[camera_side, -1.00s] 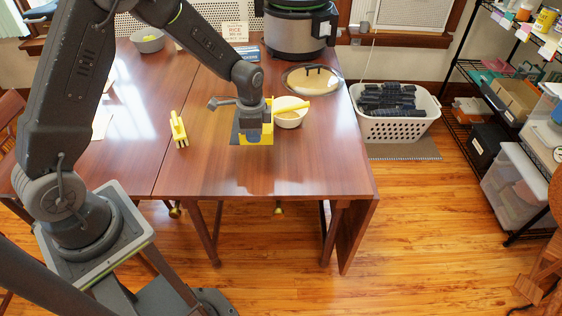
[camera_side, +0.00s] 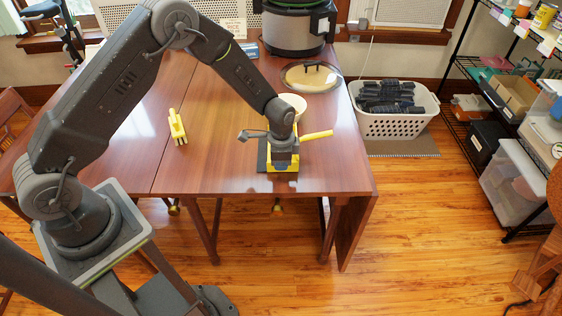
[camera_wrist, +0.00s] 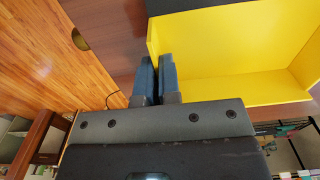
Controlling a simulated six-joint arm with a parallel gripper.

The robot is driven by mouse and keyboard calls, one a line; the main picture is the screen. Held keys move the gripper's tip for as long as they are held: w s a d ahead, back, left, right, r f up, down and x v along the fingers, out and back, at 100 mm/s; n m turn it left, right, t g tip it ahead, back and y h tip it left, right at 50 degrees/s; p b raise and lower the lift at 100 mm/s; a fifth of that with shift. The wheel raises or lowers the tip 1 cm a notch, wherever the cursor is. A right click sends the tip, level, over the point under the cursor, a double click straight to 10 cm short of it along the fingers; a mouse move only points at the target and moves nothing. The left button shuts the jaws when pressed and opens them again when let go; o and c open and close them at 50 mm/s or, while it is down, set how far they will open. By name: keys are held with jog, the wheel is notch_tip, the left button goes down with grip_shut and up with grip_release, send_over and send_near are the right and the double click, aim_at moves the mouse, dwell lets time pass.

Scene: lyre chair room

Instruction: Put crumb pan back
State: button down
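The crumb pan (camera_side: 285,168) is a yellow tray with a dark lip (camera_side: 262,155) on its left and a yellow handle (camera_side: 317,135) pointing right. It is near the table's front edge, and I cannot tell whether it touches the table. My gripper (camera_side: 283,157) is over it, pointing down, and hides part of it. In the wrist view, the pan (camera_wrist: 240,45) appears empty where visible. The fingers of my gripper (camera_wrist: 156,75) are close together at the pan's wall and appear shut on it.
A yellow-handled brush (camera_side: 177,127) lies on the table (camera_side: 225,150) to the left. A cream bowl (camera_side: 293,101) stands behind my wrist, partly hidden. A glass lid (camera_side: 310,77) and a cooker (camera_side: 298,30) are at the back. A white laundry basket (camera_side: 395,125) is on the floor at right.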

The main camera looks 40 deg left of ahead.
jog(key=c, duration=1.8)
grip_release()
jog(key=shift+f, duration=0.15)
jog(key=o, duration=0.5)
notch_tip(320, 180, up, 13)
jog(key=shift+f, duration=0.2)
jog(key=s+r+n+t, duration=0.2)
jog(key=s+r, duration=0.3)
jog(key=r, duration=0.5)
jog(key=s+r+n+t, duration=0.1)
jog(key=s+r+n, duration=0.1)
jog(key=s, duration=0.5)
jog(key=s+a+r+n+t, duration=0.1)
jog(key=s+r+n, duration=0.1)
jog(key=s+r, duration=0.3)
jog(key=s+a+r+n+t, duration=0.1)
jog(key=s+r+n, duration=0.2)
jog(key=s, duration=0.5)
jog(key=shift+s+a+r+t, duration=0.15)
jog(key=shift+s+r+t, duration=0.15)
jog(key=shift+s+r, duration=0.05)
